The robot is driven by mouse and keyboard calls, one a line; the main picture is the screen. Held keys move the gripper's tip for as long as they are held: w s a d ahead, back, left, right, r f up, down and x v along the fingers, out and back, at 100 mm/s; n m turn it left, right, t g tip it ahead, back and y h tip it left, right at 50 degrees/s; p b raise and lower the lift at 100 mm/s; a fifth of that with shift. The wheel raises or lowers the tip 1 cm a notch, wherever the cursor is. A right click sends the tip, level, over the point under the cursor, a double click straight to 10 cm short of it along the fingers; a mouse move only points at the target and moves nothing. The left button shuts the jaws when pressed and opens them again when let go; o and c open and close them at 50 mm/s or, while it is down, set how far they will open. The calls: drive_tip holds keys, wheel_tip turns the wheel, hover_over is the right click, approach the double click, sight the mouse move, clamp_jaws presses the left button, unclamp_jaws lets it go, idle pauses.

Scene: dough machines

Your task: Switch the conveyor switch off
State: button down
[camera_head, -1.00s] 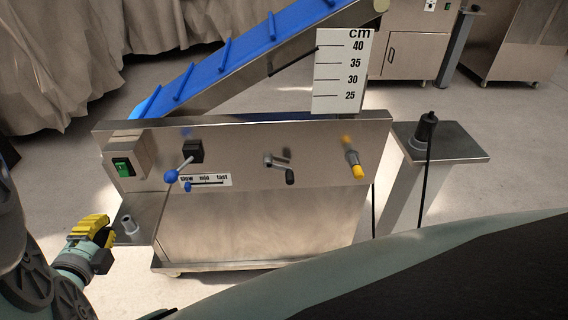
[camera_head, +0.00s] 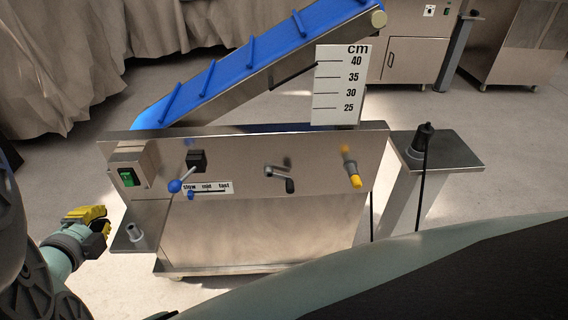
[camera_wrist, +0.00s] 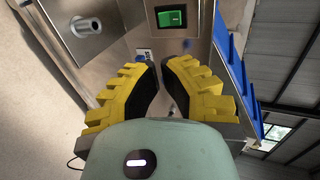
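The conveyor switch (camera_head: 127,178) is a green rocker in a metal box at the left end of the machine's front panel. It also shows in the wrist view (camera_wrist: 171,17), at the top centre, beyond my fingertips. My gripper (camera_head: 101,220) has yellow ribbed fingers and is below and left of the switch box in the head view, apart from it. In the wrist view my gripper (camera_wrist: 160,67) has a narrow gap between its black-padded fingers. Nothing is held. The rocker's tilt is too small to read.
A blue-knobbed lever (camera_head: 175,186) with a speed scale, a crank handle (camera_head: 282,179) and a yellow-tipped handle (camera_head: 354,174) stick out from the panel. A metal peg (camera_head: 134,232) stands on a low ledge near my gripper. The blue conveyor belt (camera_head: 230,68) rises behind.

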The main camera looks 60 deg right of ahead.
sight(128, 179)
drive_tip(key=b+x, duration=0.2)
drive_tip(key=x, duration=1.2)
drive_tip(key=shift+f, duration=0.1)
